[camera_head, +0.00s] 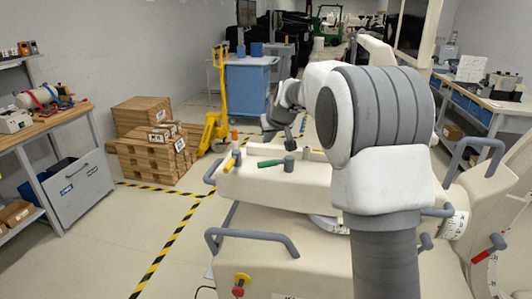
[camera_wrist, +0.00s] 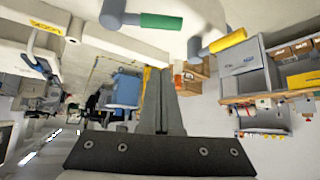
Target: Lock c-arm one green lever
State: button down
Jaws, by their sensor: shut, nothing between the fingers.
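The c-arm's cream-white base unit (camera_head: 285,185) stands in front of me. A green lever (camera_head: 270,163) on a grey round hub lies across its top, pointing left. In the wrist view, which is upside down, the green lever (camera_wrist: 161,21) is at the top edge. A yellow lever (camera_head: 230,163) sits left of it and also shows in the wrist view (camera_wrist: 228,40). My gripper (camera_wrist: 160,72) has its grey fingers together and empty, apart from the green lever. In the head view my gripper (camera_head: 288,138) is small, dark and just beyond the lever, partly hidden by the unit.
An orange-tipped lever (camera_head: 235,137) stands behind the yellow one. Grey handle rails (camera_head: 252,236) stick out at the near side, above a red button (camera_head: 240,282). A red lever (camera_head: 488,248) is at right. Wooden crates (camera_head: 152,138) and a yellow pallet jack (camera_head: 216,110) stand behind left.

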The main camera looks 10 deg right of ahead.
jog(key=p+x, duration=0.1)
jog(key=x, duration=0.9)
jog(key=shift+s, duration=0.15)
jog(key=shift+s+d+f, duration=0.1)
jog(key=shift+s+d, duration=0.05)
jog(key=shift+s, duration=0.9)
jog(key=shift+s+d+f, duration=0.1)
jog(key=shift+s+f, duration=0.15)
jog(key=shift+s, duration=0.6)
jog(key=shift+s+d+n+b, duration=0.1)
jog(key=shift+s+n+b, duration=0.1)
jog(key=shift+n+b, duration=0.4)
